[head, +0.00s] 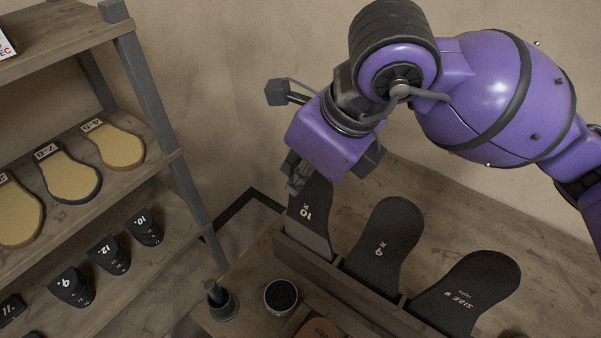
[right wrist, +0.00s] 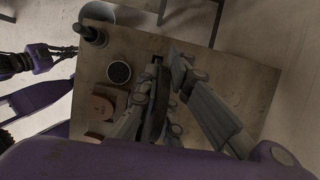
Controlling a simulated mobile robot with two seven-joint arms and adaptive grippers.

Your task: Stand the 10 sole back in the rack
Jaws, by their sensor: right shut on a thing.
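The 10 sole (head: 312,225) is dark, with "10 R" printed in white, and stands nearly upright at the left end of the wooden rack (head: 345,283). My right gripper (head: 298,178) is shut on its upper part. The sole's lower end is behind the rack's front edge; whether it is fully seated is hidden. In the right wrist view the right gripper's fingers (right wrist: 172,95) are close around the dark sole, seen nearly edge-on. Part of my left arm and gripper (right wrist: 62,54) shows at the left there; its jaw opening is unclear.
The 9 sole (head: 385,243) and size 8 sole (head: 465,295) stand to the right in the rack. A round dark-filled cup (head: 281,296) and a dark bottle (head: 220,300) stand in front. A shelf (head: 90,190) with more soles is at the left.

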